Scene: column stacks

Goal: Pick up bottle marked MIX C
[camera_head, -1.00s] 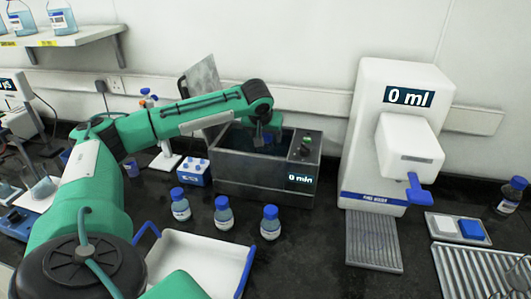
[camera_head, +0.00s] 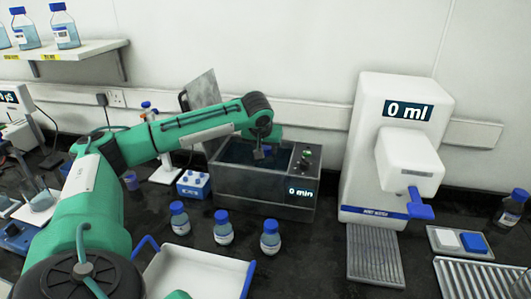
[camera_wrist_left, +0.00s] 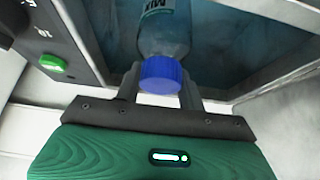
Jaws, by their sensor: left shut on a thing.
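My left gripper (camera_head: 263,152) is over the grey water bath (camera_head: 262,196), with its tips reaching down at the bath's open top. In the left wrist view the gripper (camera_wrist_left: 162,82) is shut on a clear bottle (camera_wrist_left: 165,32) with a blue cap (camera_wrist_left: 160,74). Its label reads MIX; the letter after it is cut off by the frame. The bottle hangs in or over the bath opening; how deep I cannot tell. In the head view it is mostly hidden by the gripper.
Several blue-capped bottles (camera_head: 222,232) stand on the black bench before the bath, near a white tray (camera_head: 190,276). A white dispenser (camera_head: 395,140) reading 0 ml stands right. The bath display reads 0 min.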

